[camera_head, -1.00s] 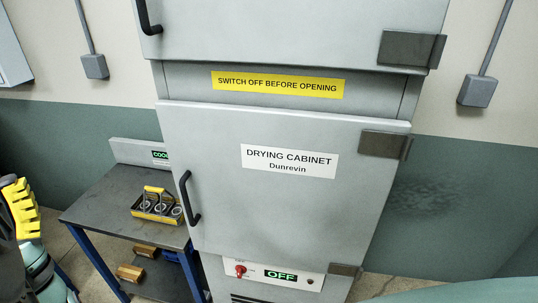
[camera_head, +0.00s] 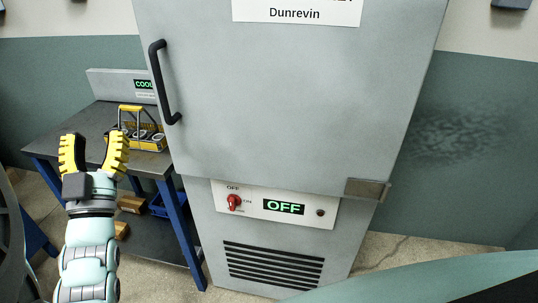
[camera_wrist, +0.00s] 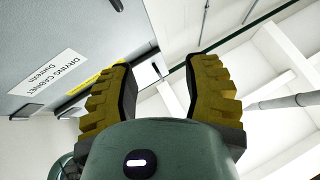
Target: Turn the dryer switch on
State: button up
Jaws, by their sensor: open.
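The drying cabinet (camera_head: 285,105) stands in the middle of the head view with its door closed. Below the door is a white control panel (camera_head: 318,214). On it a red rotary switch (camera_head: 234,201) sits at the left, with OFF and ON labels beside it. A green display (camera_head: 284,207) reads OFF. My gripper (camera_head: 95,142) is open and empty, pointing up, to the left of the cabinet and apart from the switch. In the wrist view my gripper (camera_wrist: 160,85) also shows open, with the cabinet (camera_wrist: 50,45) at the left; the switch is not visible there.
A dark table (camera_head: 92,120) with blue legs stands left of the cabinet. It carries a yellow-handled carrier (camera_head: 150,141) with rings. The cabinet's black door handle (camera_head: 156,85) juts out above the switch. Vent slots (camera_head: 272,264) lie below the panel. Floor is free at the right.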

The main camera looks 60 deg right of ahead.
jog(key=s+d+f+m+g+b, duration=0.1)
jog(key=d+f+g+b, duration=0.25)
jog(key=f+b, duration=0.5)
jog(key=s+d+f+m+g+b, duration=0.15)
jog(key=d+f+b, duration=0.3)
jog(key=f, duration=0.65)
jog(key=m+g+y+b, duration=0.1)
jog(key=g+b, duration=0.5)
jog(key=b, duration=0.7)
send_near(231, 204)
jog(key=b+x, duration=0.2)
jog(key=x, duration=0.9)
jog(key=shift+b, duration=0.4)
jog(key=shift+o, duration=0.2)
jog(key=shift+f, duration=0.1)
grip_shut()
jog(key=shift+a, duration=0.1)
